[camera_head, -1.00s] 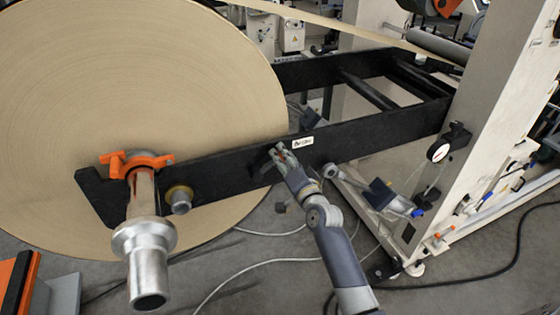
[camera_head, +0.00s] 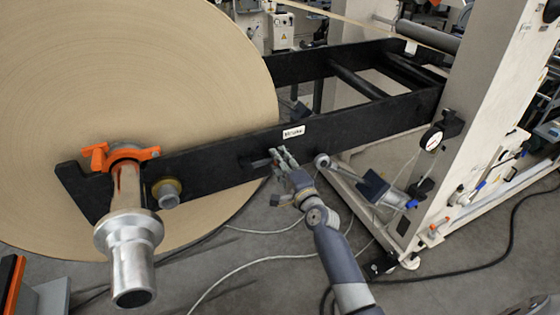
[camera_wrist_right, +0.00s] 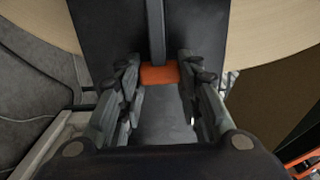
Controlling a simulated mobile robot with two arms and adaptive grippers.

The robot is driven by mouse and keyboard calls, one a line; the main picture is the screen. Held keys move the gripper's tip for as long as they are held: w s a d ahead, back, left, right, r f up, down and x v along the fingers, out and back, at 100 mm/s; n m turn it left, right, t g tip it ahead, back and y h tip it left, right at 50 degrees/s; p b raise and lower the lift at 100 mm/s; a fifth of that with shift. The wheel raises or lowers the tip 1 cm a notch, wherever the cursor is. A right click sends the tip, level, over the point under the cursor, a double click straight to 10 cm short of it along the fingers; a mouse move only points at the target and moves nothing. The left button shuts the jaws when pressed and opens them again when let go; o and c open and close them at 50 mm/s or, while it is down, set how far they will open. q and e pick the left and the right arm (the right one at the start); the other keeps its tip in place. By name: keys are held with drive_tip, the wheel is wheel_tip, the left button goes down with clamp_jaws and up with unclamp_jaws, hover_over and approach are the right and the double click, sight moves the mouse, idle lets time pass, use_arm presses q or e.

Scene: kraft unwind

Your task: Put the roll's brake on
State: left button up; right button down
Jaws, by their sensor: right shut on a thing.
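The large kraft roll (camera_head: 130,75) fills the left of the head view, beside a black arm (camera_head: 205,160). A short dark lever (camera_head: 256,161) is on the side of this arm, below a small white label (camera_head: 293,132). My right gripper (camera_head: 281,157) is shut on the lever's outer end. In the right wrist view the orange end of the lever (camera_wrist_right: 159,74) sits between the two fingers, and its grey bar (camera_wrist_right: 156,30) runs away across the black arm. In the head view the fingers hide most of that end. My left gripper is not in view.
An orange clamp (camera_head: 119,155) holds the roll's metal shaft (camera_head: 128,240), which sticks out toward me at the left. A cream machine upright (camera_head: 480,120) stands at the right, with a grey cylinder (camera_head: 375,189) low beside it. Cables (camera_head: 245,262) lie on the floor.

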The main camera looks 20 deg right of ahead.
drive_tip(key=shift+a+f, duration=0.1)
drive_tip(key=shift+f, duration=0.1)
drive_tip(key=c, duration=1.1)
unclamp_jaws()
drive_tip(key=shift+r, duration=0.1)
drive_tip(key=s, duration=1.2)
drive_tip(key=shift+d, duration=0.25)
